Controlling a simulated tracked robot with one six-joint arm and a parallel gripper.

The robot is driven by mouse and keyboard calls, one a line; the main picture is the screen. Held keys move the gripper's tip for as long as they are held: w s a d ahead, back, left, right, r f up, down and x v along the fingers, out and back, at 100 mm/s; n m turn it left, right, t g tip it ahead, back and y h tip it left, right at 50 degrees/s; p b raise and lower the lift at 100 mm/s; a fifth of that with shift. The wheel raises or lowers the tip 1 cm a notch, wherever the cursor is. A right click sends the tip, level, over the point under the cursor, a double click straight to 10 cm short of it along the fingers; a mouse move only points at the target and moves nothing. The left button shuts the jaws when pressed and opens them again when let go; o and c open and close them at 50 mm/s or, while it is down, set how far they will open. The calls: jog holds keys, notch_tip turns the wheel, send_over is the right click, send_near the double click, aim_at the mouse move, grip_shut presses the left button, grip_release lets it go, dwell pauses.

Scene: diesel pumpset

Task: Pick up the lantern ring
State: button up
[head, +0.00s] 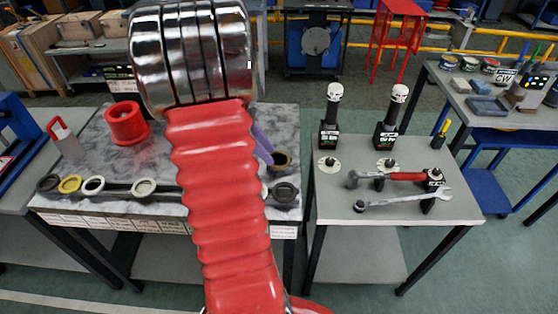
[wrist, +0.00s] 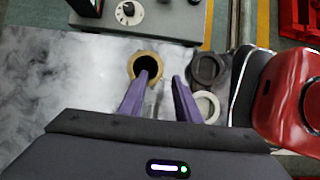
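Several rings lie on the marbled bench top, and no readable label shows which one is the lantern ring. In the wrist view a tan, brass-like ring (wrist: 133,66) with a dark hole lies ahead of my gripper (wrist: 160,75). My gripper is open, with two purple fingers apart and nothing between them. The left fingertip overlaps the near side of the tan ring in the picture; I cannot tell whether they touch. A dark ring (wrist: 195,68) and a whitish ring (wrist: 213,103) lie right of the fingers. In the head view my arm hides most of my gripper.
In the head view, black (head: 48,183), yellow (head: 62,185), white (head: 93,191) and off-white (head: 143,193) rings line the bench's front left. A red cylinder (head: 127,128) stands behind them. A separate table right holds a red-handled hammer (head: 405,176) and a wrench (head: 400,201).

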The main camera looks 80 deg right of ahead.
aim_at(278, 165)
jog(key=shift+x, duration=2.3)
jog(key=shift+c, duration=0.6)
grip_shut()
